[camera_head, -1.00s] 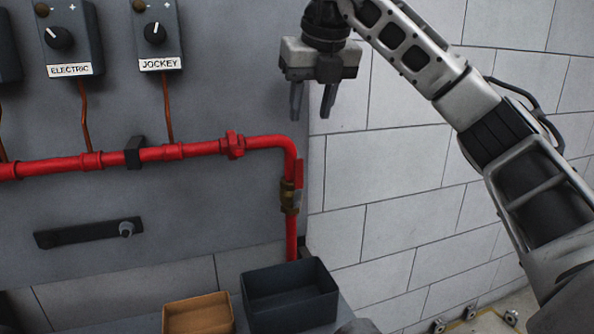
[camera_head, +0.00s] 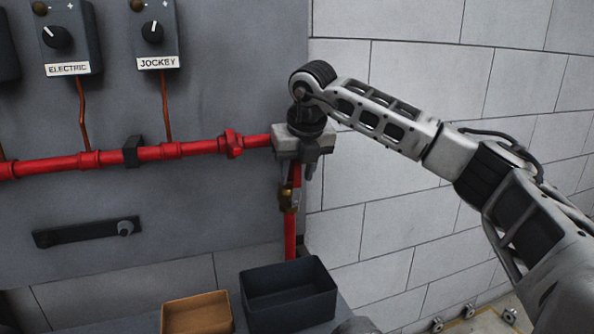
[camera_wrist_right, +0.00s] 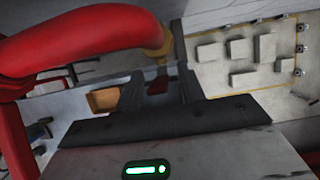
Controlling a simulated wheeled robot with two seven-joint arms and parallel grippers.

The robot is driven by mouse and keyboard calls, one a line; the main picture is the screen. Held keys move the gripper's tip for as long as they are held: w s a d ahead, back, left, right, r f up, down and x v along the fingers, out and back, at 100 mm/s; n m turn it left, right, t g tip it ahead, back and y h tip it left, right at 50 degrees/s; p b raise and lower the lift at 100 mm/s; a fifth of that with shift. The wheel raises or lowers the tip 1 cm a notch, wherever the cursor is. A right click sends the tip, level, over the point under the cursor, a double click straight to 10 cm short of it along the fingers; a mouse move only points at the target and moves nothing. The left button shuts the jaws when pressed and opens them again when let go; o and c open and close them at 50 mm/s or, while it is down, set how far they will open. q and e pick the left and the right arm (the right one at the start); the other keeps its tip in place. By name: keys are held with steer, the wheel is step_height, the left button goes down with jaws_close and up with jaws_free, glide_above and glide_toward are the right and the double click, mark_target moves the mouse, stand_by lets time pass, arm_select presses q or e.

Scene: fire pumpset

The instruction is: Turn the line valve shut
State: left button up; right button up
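The line valve (camera_head: 288,197) is a brass body on the vertical red pipe below the elbow. In the right wrist view its brass part (camera_wrist_right: 155,55) sits at the end of the big red pipe. A red lever end (camera_wrist_right: 158,85) shows between my right gripper's fingers. My right gripper (camera_head: 297,172) points down in front of the pipe elbow, just above the valve, hiding the elbow and part of the lever. Its fingers (camera_wrist_right: 158,78) stand apart in the right wrist view, with gaps beside the lever. My left gripper is out of view.
The red pipe (camera_head: 110,158) runs along the grey panel, below the ELECTRIC (camera_head: 68,40) and JOCKEY (camera_head: 153,35) boxes. A dark bin (camera_head: 290,312) and an orange-brown bin (camera_head: 197,318) stand below. The white block wall (camera_head: 410,220) is at the right.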

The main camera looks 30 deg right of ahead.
jaws_close()
steer(key=shift+w+a+f+n+g+h+p, duration=0.1)
steer(key=shift+w+a+n+g+h+p, duration=0.1)
steer(key=shift+a+h+p, duration=0.35)
steer(key=shift+w+a+f+n+g+h+p, duration=0.1)
steer(key=shift+a+g+h+p, duration=0.2)
steer(key=shift+h, duration=0.35)
jaws_free()
steer(key=shift+a, duration=0.1)
steer(key=shift+r, duration=0.1)
steer(key=v, duration=1.6)
steer(key=shift+s, duration=0.3)
